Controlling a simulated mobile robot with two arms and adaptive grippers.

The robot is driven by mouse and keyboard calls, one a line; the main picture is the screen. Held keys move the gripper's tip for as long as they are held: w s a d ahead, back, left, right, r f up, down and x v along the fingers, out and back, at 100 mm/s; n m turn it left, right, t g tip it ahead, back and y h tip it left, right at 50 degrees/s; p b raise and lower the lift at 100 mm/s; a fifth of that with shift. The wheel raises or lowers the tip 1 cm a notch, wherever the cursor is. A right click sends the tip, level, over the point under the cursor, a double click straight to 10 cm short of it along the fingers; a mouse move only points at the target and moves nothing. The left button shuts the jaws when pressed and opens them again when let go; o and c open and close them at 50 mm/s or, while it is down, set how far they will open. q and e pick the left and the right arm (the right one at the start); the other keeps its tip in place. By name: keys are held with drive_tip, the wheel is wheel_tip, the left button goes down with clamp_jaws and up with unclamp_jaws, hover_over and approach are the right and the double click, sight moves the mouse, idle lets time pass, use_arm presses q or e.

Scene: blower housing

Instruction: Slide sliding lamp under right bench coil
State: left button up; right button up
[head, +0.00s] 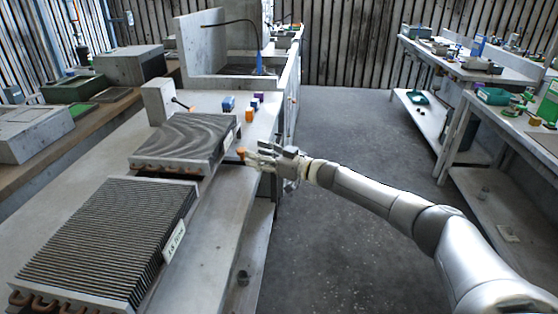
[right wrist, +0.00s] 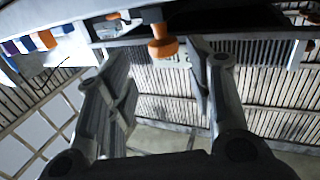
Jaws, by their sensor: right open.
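Two finned coils lie on the long bench at the left in the head view: a near coil (head: 105,240) with a white label and a far coil (head: 185,135) farther right. An orange knob (head: 241,152), which looks like the sliding lamp's handle, is at the bench edge beside the far coil. In the right wrist view the orange knob (right wrist: 163,46) joins a dark bracket. My right gripper (head: 250,159) is open at the bench edge. Its fingers (right wrist: 158,58) stand on either side of the knob, with gaps visible. The lamp's body is mostly hidden. My left gripper is not in view.
Small blue and orange blocks (head: 249,114) stand on the bench beyond the far coil. A grey upright box (head: 158,101) stands behind that coil. The floor (head: 340,130) between the benches is clear.

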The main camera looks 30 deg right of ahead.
drive_tip(key=v, duration=0.7)
drive_tip(key=shift+d+f, duration=0.1)
drive_tip(key=s+f+m+h+p, duration=0.25)
drive_tip(key=f+h, duration=0.25)
drive_tip(key=f, duration=1.7)
drive_tip(key=s+a+f+m+g+h, duration=0.1)
drive_tip(key=s+f+g+h, duration=0.1)
drive_tip(key=s+f, duration=0.7)
drive_tip(key=s+f+m+g+h, duration=0.1)
drive_tip(key=s+f+g+h, duration=0.15)
drive_tip(key=s+f, duration=0.65)
drive_tip(key=s+a+f+g+p, duration=0.1)
drive_tip(key=s+a+f+g, duration=0.1)
drive_tip(key=s+f, duration=0.65)
drive_tip(key=s+a+f+g, duration=0.25)
drive_tip(key=s+f, duration=0.35)
drive_tip(key=s, duration=0.5)
drive_tip(key=s+a+f+g, duration=0.2)
drive_tip(key=s, duration=0.9)
drive_tip(key=s+a+f+g, duration=0.3)
drive_tip(key=s, duration=0.8)
drive_tip(key=shift+a+p, duration=0.2)
drive_tip(key=shift+p, duration=0.1)
drive_tip(key=shift+f, duration=0.1)
